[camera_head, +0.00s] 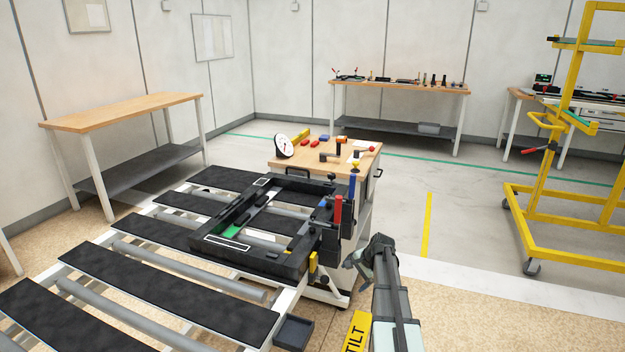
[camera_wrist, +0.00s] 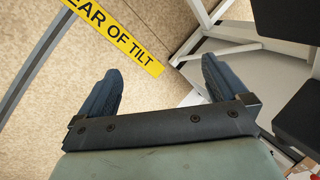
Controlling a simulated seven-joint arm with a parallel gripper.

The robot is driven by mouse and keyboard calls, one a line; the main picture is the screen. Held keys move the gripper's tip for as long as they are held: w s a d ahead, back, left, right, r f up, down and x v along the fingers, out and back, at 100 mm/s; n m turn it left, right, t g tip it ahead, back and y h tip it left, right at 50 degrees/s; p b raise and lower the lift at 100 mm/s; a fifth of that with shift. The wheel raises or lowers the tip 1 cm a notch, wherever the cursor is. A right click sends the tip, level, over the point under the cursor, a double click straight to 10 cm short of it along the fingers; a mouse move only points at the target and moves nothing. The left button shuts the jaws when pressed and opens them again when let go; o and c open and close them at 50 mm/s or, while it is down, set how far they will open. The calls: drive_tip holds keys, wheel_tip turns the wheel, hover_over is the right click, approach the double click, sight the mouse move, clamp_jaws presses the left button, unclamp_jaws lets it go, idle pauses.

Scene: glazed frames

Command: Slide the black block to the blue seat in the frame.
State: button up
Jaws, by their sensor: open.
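The black frame (camera_head: 272,262) lies on the slatted conveyor bench in the head view. A green patch (camera_head: 231,231) shows inside its near left part. A small blue spot (camera_head: 323,202) shows by the frame's right end; I cannot tell whether it is the blue seat. I cannot pick out the black block from the dark frame parts. My gripper (camera_head: 358,260) is right of the frame's near right corner, apart from it.
Red (camera_head: 338,209) and blue (camera_head: 352,187) upright handles stand at the frame's right end. A small dark tray (camera_head: 294,332) hangs at the bench's near edge. A wooden-topped cart (camera_head: 310,158) with tools stands behind. A yellow tilt sign (camera_head: 356,334) lies near my arm.

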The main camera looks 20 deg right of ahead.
drive_tip(key=w+d+r+m+t, duration=0.15)
drive_tip(key=w+d+r, duration=0.25)
drive_tip(key=r, duration=0.5)
drive_tip(key=w+d+r+m, duration=0.2)
drive_tip(key=w+d+r, duration=0.15)
drive_tip(key=r, duration=0.65)
drive_tip(key=w+d+r+m+t, duration=0.1)
drive_tip(key=w+d+r+m, duration=0.15)
drive_tip(key=d+r, duration=0.45)
drive_tip(key=w+a+r+m, duration=0.1)
drive_tip(key=w+r, duration=0.1)
drive_tip(key=r, duration=0.6)
drive_tip(key=w+r+m, duration=0.1)
drive_tip(key=w+r, duration=0.1)
drive_tip(key=r, duration=0.5)
drive_tip(key=m+g+h, duration=0.3)
drive_tip(key=m+g, duration=0.1)
drive_tip(key=g, duration=0.4)
hover_over(317, 210)
drive_tip(key=a, duration=0.2)
wheel_tip(317, 210, down, 11)
drive_tip(key=f, duration=0.4)
drive_tip(key=d+f, duration=0.1)
drive_tip(key=f, duration=0.8)
drive_tip(key=shift+s+d, duration=0.15)
drive_tip(key=shift+d, duration=0.2)
drive_tip(key=c, duration=0.8)
